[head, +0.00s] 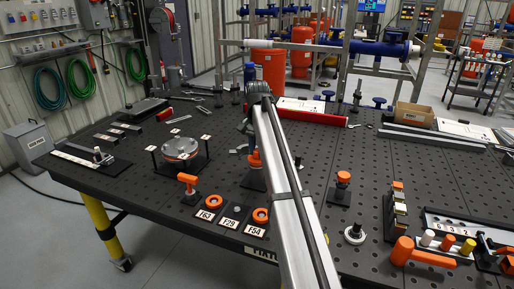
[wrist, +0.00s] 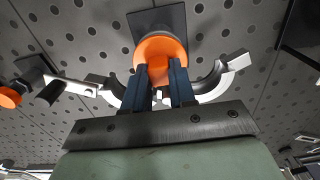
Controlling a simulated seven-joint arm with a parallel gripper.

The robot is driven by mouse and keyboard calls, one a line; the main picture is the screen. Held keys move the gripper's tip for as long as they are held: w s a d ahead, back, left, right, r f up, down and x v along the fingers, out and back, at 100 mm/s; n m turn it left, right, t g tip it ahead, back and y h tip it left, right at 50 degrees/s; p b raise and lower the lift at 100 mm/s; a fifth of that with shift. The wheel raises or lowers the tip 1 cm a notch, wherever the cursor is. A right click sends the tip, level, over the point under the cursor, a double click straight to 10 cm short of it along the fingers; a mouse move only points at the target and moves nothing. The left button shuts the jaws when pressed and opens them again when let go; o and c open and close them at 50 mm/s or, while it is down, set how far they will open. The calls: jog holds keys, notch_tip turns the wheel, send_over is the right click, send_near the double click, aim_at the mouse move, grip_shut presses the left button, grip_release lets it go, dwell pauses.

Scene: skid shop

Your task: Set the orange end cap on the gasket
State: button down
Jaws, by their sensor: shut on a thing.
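The orange end cap (wrist: 158,52) is a round disc in the wrist view, between the blue fingertips of my gripper (wrist: 165,80), which is shut on it. In the head view an orange part (head: 255,158) shows beside my arm, above a dark base plate (head: 252,181). The dark square plate also shows in the wrist view (wrist: 170,17), beyond the cap. Silver curved clamp halves (wrist: 222,80) lie open on both sides of my fingers. I cannot make out the gasket; whether the cap touches anything beneath it is hidden.
A silver disc on a stand (head: 180,148) and an orange-handled part (head: 187,183) stand to the left. An orange-topped post (head: 343,180) stands to the right. The perforated table (head: 300,140) has free room between these.

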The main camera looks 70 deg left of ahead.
jog(key=shift+f, duration=0.1)
jog(key=c, duration=0.8)
grip_release()
jog(key=shift+c, duration=0.2)
jog(key=shift+o, duration=0.4)
jog(key=shift+o, duration=0.8)
jog(key=shift+r, duration=3.5)
